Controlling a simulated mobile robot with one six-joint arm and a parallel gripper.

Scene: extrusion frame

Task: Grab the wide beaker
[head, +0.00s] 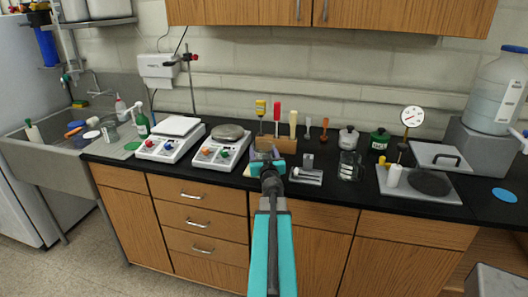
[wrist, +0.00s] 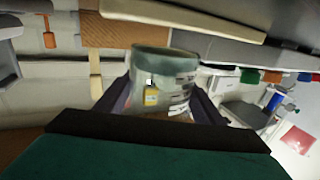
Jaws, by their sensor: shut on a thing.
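A wide clear glass beaker (wrist: 165,65) with light scale marks and a greenish band at one end fills the middle of the wrist view. My gripper (wrist: 163,98) is shut on it, with one dark finger on each side. In the head view my gripper (head: 268,163) is over the counter, in front of the wooden tool block; the arm largely hides what it holds there. A second clear glass vessel with white marks (head: 349,166) stands on the counter to the right.
Two white balances (head: 170,140) (head: 221,147) stand left of my gripper on the black counter (head: 455,205). A wooden block (head: 288,144) with upright tools is behind it. A small metal stand (head: 306,172), lidded pots (head: 379,139) and a grey tray (head: 447,187) are to the right.

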